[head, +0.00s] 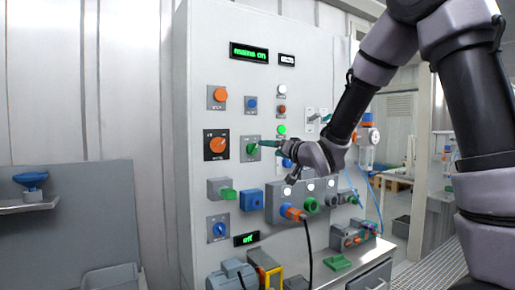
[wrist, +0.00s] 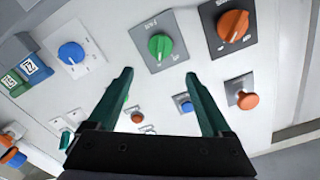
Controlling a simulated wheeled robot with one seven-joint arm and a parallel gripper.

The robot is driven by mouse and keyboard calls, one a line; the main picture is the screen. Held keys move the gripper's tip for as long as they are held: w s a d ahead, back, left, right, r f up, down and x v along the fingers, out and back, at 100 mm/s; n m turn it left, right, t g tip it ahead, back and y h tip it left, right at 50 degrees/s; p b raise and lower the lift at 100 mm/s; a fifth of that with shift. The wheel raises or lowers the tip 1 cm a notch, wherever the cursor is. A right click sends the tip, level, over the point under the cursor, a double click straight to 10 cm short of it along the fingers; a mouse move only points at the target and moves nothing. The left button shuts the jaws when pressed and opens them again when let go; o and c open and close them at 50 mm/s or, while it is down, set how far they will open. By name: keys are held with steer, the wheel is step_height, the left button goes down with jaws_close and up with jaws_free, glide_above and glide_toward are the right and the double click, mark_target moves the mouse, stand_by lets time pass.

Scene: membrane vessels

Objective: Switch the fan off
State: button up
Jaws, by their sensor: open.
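The fan switch is a green rotary knob (wrist: 160,46) on a grey plate that reads FAN in the wrist view. In the head view the green knob (head: 251,149) sits on the panel just left of my gripper's fingertips (head: 268,143). My gripper (wrist: 158,75) is open and empty, its two green fingers pointing toward the panel. In the wrist view the knob shows just beyond the gap between the fingertips, and neither finger appears to touch it. In the head view the fingers partly cover the knob's plate.
An orange knob (head: 217,146) on a black plate is left of the fan knob. A blue button (head: 251,103) is above it. Plugs and sockets, one an orange plug (head: 293,212) with a black cable, are lower on the panel. A lit green display (head: 249,53) is at the top.

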mark_target(256, 146)
steer(key=x, duration=1)
steer(key=shift+s, duration=0.1)
jaws_close()
